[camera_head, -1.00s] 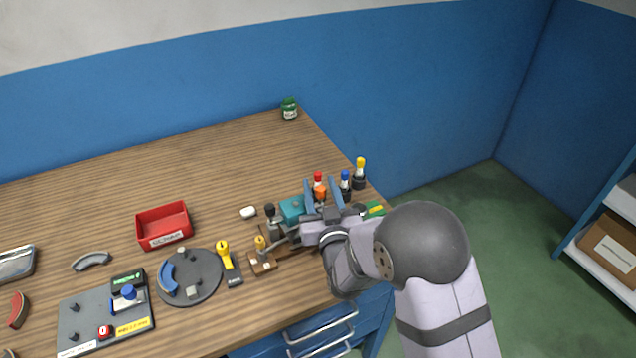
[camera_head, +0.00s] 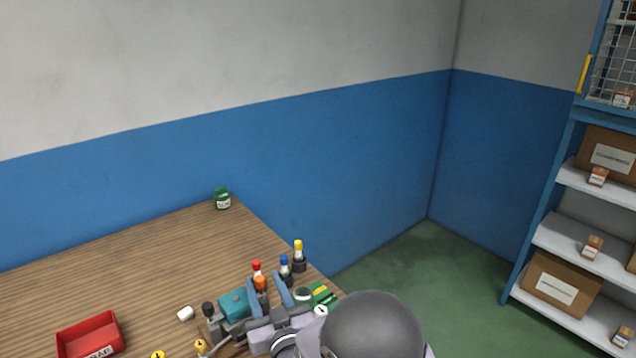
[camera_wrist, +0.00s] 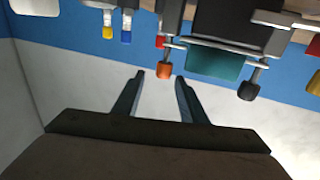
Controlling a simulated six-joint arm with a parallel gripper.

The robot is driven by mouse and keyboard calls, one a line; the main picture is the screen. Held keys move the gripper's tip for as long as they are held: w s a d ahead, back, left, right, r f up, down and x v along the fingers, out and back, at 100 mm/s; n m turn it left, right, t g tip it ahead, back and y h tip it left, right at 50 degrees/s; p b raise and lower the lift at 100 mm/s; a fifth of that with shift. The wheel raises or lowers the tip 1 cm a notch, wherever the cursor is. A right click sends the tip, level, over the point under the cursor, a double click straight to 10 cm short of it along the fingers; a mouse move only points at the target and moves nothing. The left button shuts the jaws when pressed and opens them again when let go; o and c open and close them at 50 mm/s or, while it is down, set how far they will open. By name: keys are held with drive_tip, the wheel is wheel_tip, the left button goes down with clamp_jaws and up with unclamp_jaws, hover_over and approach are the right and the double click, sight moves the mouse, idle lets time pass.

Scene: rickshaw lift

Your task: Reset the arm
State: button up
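My gripper (camera_head: 266,286) is over the right end of the wooden bench (camera_head: 150,255), low in the head view. Its two blue-grey fingers stand apart with a visible gap. In the wrist view my gripper (camera_wrist: 160,76) also shows open, with nothing held between the fingers. An orange-tipped part (camera_wrist: 164,70) appears beyond the fingertips, in line with the gap; I cannot tell whether it touches them. A teal block (camera_head: 235,303) of a small fixture is just left of the fingers. My arm hides part of the bench's near right side.
Red-capped (camera_head: 257,267), blue-capped (camera_head: 285,266) and yellow-capped (camera_head: 298,254) bottles stand close behind the gripper. A red bin (camera_head: 90,338) is at lower left, a green jar (camera_head: 222,199) at the back corner. Shelving (camera_head: 560,235) stands at right. Space above the bench looks clear.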

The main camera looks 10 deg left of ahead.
wheel_tip(320, 180, up, 4)
drive_tip(key=w+d+p, duration=0.1)
drive_tip(key=d+p, duration=0.1)
drive_tip(key=s+d+f+m+g+h, duration=0.1)
drive_tip(key=d+f+g+h, duration=0.1)
drive_tip(key=d, duration=0.3)
drive_tip(key=s+d+f+m+g+h+p, duration=0.1)
drive_tip(key=d+f+g+h, duration=0.1)
drive_tip(key=d, duration=0.4)
drive_tip(key=s+d+f+m+g+h+p, duration=0.1)
drive_tip(key=d+f+g+h, duration=0.1)
drive_tip(key=d, duration=0.4)
drive_tip(key=shift+s+f+g, duration=0.3)
drive_tip(key=shift+f+g, duration=0.2)
drive_tip(key=shift+f, duration=0.15)
drive_tip(key=s+d+m+g+h+p, duration=0.1)
drive_tip(key=s+d+g, duration=0.3)
drive_tip(key=s+d, duration=0.3)
drive_tip(key=s+d+m+g+h+p, duration=0.1)
drive_tip(key=s+d+g, duration=0.3)
drive_tip(key=s, duration=1)
drive_tip(key=d, duration=0.2)
drive_tip(key=shift+s+d+f+m+g+h, duration=0.25)
drive_tip(key=shift+s+d+m+g+h, duration=0.1)
drive_tip(key=shift+s+m+g+h, duration=0.05)
drive_tip(key=shift+w+a, duration=0.1)
drive_tip(key=shift+w, duration=0.05)
drive_tip(key=shift+c, duration=0.4)
